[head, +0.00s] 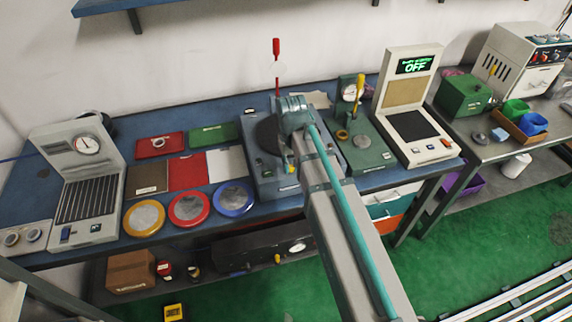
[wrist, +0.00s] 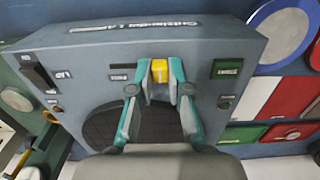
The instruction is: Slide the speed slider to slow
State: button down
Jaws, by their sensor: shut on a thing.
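A blue-grey machine (head: 266,188) with a round dark plate stands mid-bench in the head view; its top panel (wrist: 200,48) fills much of the wrist view. A small yellow slider knob (wrist: 159,69) sits on this panel; in the head view it shows as a yellow spot (head: 291,169). My gripper (wrist: 160,72) is shut on the knob, with one teal finger on each side. In the head view my gripper (head: 288,160) is over the machine's right part, partly hidden by my arm. The slider's track is mostly hidden, and its small labels are not readable.
A green button (wrist: 226,69) and a black switch (wrist: 37,73) flank the knob in the wrist view. A green press (head: 365,155) stands close on the right. Coloured trays and rings (head: 189,207) lie to the left. A red-topped lever (head: 276,48) rises behind the machine.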

jog(key=c, duration=1.1)
grip_release()
jog(key=shift+a, duration=0.2)
notch_tip(320, 180, up, 12)
jog(key=shift+r, duration=0.1)
